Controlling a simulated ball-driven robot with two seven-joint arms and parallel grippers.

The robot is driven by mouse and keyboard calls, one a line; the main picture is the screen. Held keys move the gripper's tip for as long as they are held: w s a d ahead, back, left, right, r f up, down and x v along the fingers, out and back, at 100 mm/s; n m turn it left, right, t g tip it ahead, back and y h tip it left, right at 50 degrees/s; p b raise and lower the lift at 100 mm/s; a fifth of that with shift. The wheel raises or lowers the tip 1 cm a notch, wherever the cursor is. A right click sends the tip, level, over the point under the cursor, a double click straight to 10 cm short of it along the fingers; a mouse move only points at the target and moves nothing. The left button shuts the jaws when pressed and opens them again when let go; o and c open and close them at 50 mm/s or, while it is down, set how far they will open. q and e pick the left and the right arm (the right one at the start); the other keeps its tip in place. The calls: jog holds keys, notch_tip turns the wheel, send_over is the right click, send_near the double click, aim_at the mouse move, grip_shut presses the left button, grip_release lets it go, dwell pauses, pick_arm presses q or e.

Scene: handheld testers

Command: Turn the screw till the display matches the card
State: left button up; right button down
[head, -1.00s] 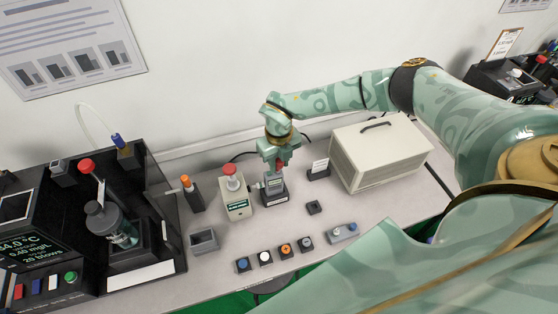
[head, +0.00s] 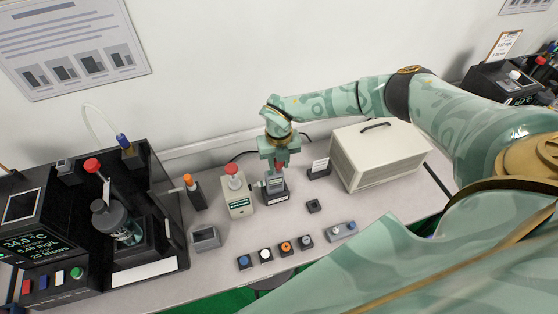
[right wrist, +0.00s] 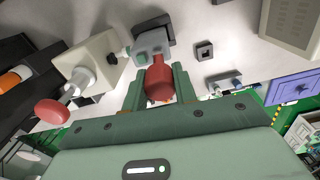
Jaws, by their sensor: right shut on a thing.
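My right gripper (head: 275,168) points down over a small grey device in a dark stand (head: 275,194). In the right wrist view its fingers (right wrist: 158,92) are shut on a red handle-like part (right wrist: 158,78). The red part stands at the grey device (right wrist: 152,44); its tip and any screw are hidden. A cream tester (head: 240,207) with a dark display (head: 239,204) and a red-topped knob (head: 232,170) stands just left of the gripper. A white card (head: 320,164) stands in a black holder to the right. The display and card text are too small to read. My left gripper is not in view.
A cream case (head: 375,158) stands to the right. An orange-topped holder (head: 194,192) and a black station (head: 130,225) are at the left. A grey box (head: 205,238), several small buttons (head: 265,255) and a small dark block (head: 313,206) lie in front.

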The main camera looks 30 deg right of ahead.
jog(key=shift+a+r+m+p, duration=0.1)
jog(key=shift+m+p, duration=0.7)
jog(key=shift+m, duration=0.3)
jog(key=c, duration=1)
grip_release()
jog(key=shift+c, duration=0.2)
notch_tip(320, 180, up, 7)
jog(key=p, duration=0.7)
